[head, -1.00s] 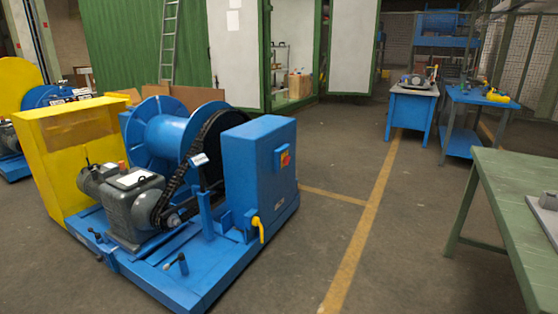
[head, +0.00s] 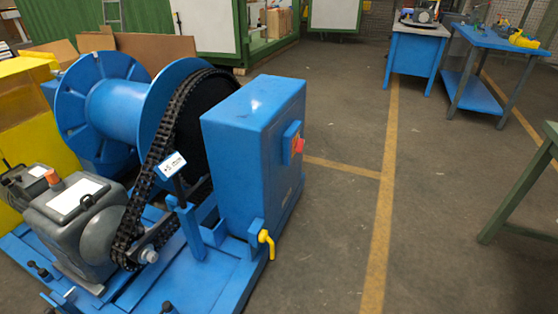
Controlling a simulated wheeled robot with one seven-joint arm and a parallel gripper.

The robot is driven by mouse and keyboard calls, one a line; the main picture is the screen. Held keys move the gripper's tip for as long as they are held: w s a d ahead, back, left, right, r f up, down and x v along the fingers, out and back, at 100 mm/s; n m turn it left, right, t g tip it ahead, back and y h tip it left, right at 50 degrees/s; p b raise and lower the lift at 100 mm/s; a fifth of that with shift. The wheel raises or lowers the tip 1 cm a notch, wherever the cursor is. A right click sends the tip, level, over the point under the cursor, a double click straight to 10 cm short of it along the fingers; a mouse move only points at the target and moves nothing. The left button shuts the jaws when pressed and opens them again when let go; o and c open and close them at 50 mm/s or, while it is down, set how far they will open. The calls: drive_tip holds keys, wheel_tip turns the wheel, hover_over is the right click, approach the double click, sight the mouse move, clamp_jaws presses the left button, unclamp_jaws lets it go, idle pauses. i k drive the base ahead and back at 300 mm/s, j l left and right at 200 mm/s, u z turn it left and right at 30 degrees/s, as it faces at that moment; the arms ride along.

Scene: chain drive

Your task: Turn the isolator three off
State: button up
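A blue cabinet (head: 240,150) stands on the blue base of the chain-drive machine. On its right side is a small blue box with a red rotary switch (head: 298,146) on a yellow or orange plate, seen edge-on. A yellow lever handle (head: 266,243) sits low at the cabinet's front corner. A white tag with dark print (head: 173,165) stands on a post in front of the chain (head: 150,180). Its print is too small to read surely, and I cannot tell which part is isolator three. My gripper is not in view.
A blue drum (head: 120,110) and grey motor (head: 75,220) fill the left. Blue workbenches (head: 417,62) stand at the back right. A green table leg (head: 515,195) is at the right edge. The floor (head: 340,230) right of the cabinet is clear, with yellow lines.

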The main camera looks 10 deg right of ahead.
sight(299, 144)
drive_tip(key=i+j+z, duration=0.1)
drive_tip(key=i, duration=0.2)
drive_tip(key=i+j, duration=0.15)
drive_tip(key=i+l+z, duration=0.15)
drive_tip(key=i, duration=0.4)
drive_tip(key=i+l+z, duration=0.1)
drive_tip(key=i, duration=0.45)
drive_tip(key=i+l+z, duration=0.15)
drive_tip(key=i, duration=0.4)
drive_tip(key=l, duration=0.1)
